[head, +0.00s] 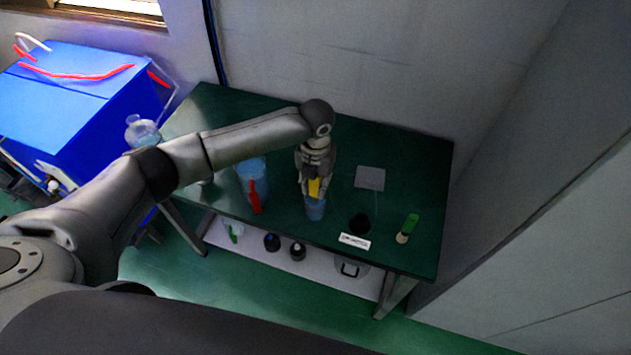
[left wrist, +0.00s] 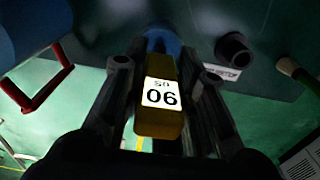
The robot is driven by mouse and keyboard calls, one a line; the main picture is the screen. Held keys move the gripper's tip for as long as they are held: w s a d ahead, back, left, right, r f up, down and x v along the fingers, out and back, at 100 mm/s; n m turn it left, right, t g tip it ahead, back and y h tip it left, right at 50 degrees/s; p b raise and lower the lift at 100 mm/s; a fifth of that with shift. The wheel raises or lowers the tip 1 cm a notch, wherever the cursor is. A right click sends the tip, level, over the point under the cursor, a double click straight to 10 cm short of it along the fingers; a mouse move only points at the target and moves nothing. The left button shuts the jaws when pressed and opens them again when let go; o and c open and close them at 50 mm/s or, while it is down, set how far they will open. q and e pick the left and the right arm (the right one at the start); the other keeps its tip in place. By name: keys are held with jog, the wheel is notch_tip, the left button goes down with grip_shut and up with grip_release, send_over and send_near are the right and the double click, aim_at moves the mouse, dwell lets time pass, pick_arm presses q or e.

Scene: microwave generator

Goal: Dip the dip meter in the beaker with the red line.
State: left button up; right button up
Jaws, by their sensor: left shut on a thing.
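My left gripper (head: 315,190) is shut on the yellow dip meter (head: 314,187), above the front part of the green table. In the left wrist view the dip meter (left wrist: 157,118) sits between the fingers of the left gripper (left wrist: 162,85), with a lit display of dark digits. A small blue beaker (head: 315,209) stands directly below the meter; part of it shows behind the meter in the wrist view (left wrist: 162,42). Whether the meter's tip is inside it is hidden. A larger blue beaker (head: 250,170) with a red strip or handle (head: 254,197) stands to the left.
The green table (head: 415,165) also holds a grey square pad (head: 370,178), a black round item (head: 360,223), a white label (head: 354,241) and a green-topped brush-like item (head: 408,228) on the right. A glass flask (head: 142,131) is at the left, before a blue box (head: 75,95).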

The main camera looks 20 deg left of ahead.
dwell(0.4)
pick_arm(q)
notch_tip(320, 180, up, 9)
jog(key=p, duration=0.8)
jog(key=shift+r, duration=0.1)
